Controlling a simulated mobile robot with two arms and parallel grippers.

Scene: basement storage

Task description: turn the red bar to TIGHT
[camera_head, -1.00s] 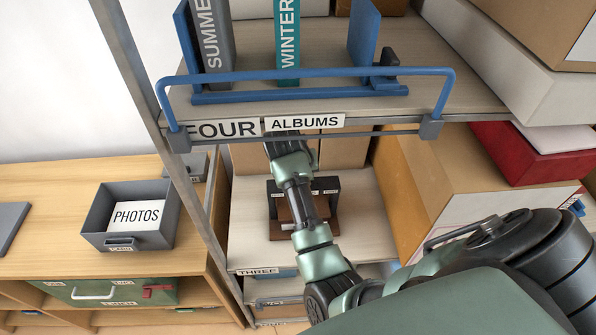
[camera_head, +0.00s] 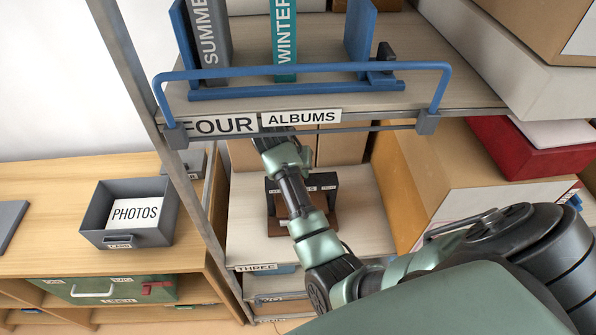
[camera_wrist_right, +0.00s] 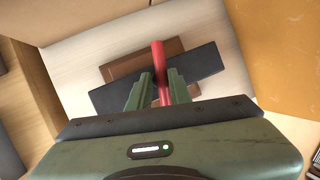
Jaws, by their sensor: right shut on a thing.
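The red bar (camera_wrist_right: 157,58) stands out in the right wrist view, running between my two green fingers. My right gripper (camera_wrist_right: 157,92) is shut on it. Behind the bar lie a dark plate (camera_wrist_right: 198,62) and a brown base (camera_wrist_right: 120,67). In the head view the dark fixture with small pale labels (camera_head: 328,184) stands on the shelf marked THREE, partly behind my right arm. The bar is hidden there, and the labels are too small to read, so I cannot tell which mark the bar faces. My left gripper is out of view.
Above is the shelf labelled FOUR, with a blue rail (camera_head: 300,72) and albums (camera_head: 284,40). Cardboard boxes (camera_head: 440,180) crowd the right side, near my arm. A grey PHOTOS tray (camera_head: 105,212) stands on a wooden bench at left.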

